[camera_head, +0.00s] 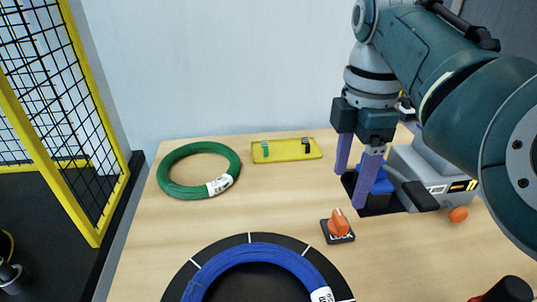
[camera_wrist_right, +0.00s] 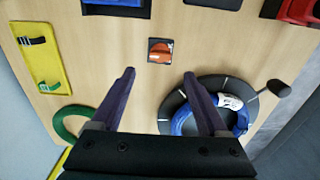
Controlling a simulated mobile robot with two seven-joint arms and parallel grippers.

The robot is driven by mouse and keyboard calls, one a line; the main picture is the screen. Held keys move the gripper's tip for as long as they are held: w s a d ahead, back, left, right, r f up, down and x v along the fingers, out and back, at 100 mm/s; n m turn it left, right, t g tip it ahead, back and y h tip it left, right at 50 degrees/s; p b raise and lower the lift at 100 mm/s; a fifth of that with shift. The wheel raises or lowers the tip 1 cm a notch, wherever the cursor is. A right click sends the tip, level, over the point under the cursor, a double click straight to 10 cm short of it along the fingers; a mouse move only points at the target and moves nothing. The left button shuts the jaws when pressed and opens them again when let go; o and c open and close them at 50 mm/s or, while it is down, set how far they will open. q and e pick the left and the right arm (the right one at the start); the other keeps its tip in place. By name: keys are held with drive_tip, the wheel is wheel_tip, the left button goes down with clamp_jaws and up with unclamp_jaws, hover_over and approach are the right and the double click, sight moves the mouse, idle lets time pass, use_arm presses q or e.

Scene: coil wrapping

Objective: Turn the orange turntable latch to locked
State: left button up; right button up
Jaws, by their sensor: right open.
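The orange turntable latch (camera_head: 337,223) is a knob on a small dark square plate marked LOCK, on the table just behind the turntable (camera_head: 290,243). It also shows between and beyond my fingertips in the wrist view (camera_wrist_right: 160,50). The turntable is a black disc with white marks; a blue coil (camera_head: 253,250) lies on it. My right gripper (camera_head: 352,187) is open and empty, its two purple fingers pointing down above the table, behind the latch and apart from it. The knob's exact angle is hard to tell. My left gripper is not in view.
A green coil (camera_head: 171,184) and a yellow tray (camera_head: 287,151) lie at the back. A grey machine (camera_head: 432,166) with a blue block (camera_head: 379,190) stands close behind my right fingers. A red and black object (camera_head: 506,290) is at the bottom right. A yellow-framed mesh fence (camera_head: 60,110) stands left.

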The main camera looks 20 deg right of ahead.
sight(341, 217)
wheel_tip(341, 217, down, 8)
drive_tip(key=shift+f+b, duration=0.1)
drive_tip(key=shift+b, duration=1.05)
drive_tip(key=shift+c, duration=0.4)
drive_tip(key=c, duration=0.4)
clamp_jaws()
